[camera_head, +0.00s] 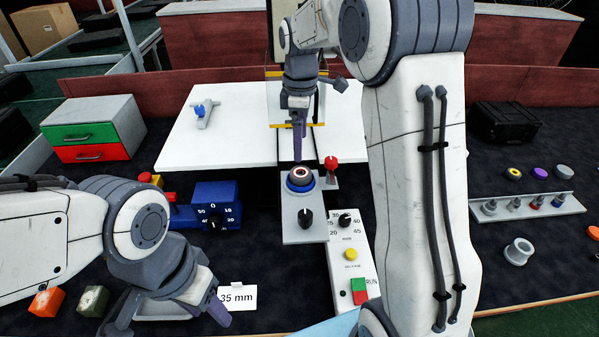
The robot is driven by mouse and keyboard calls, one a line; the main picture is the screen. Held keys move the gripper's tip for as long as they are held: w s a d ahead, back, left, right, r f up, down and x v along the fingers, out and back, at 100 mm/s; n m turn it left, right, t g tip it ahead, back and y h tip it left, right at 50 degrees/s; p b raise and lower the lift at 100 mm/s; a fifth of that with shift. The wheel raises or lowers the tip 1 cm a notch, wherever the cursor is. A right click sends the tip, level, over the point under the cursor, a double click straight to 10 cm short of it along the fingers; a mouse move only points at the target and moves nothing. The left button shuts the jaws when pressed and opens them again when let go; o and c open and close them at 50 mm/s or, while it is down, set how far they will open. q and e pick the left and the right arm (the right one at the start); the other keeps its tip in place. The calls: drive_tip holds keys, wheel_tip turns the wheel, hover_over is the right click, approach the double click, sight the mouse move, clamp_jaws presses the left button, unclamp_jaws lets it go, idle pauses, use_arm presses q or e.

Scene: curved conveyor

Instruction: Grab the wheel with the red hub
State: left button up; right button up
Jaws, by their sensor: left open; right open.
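A dark ring with a pale, reddish centre (300,175) sits on a blue round base on the grey fixture in the middle; I cannot tell for sure that it is the wheel with the red hub. Small discs with yellow (513,173), purple (540,173) and grey (563,172) tops lie at the right. An orange-red piece (594,232) is at the right edge. My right gripper (304,122) is open, pointing down above the ring, apart from it. My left gripper (172,313) is open and low at the front left, beside the 35 mm card (237,298).
A grey peg rack (557,207) and a pale spool (518,251) stand at the right. A dial panel (345,270), a red-knobbed lever (331,164) and a blue dial box (213,202) surround the fixture. A drawer box (105,118) stands back left. My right arm hides the centre right.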

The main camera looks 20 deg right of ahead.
sight(299, 172)
wheel_tip(299, 172, down, 3)
drive_tip(key=shift+a+f, duration=0.1)
drive_tip(key=shift+f, duration=0.05)
drive_tip(key=f, duration=0.1)
drive_tip(key=f+p, duration=0.1)
drive_tip(key=f, duration=0.2)
drive_tip(key=shift+s+a, duration=0.1)
drive_tip(key=shift+s, duration=0.15)
drive_tip(key=shift+f, duration=0.7)
drive_tip(key=shift+r, duration=0.1)
drive_tip(key=c, duration=1.4)
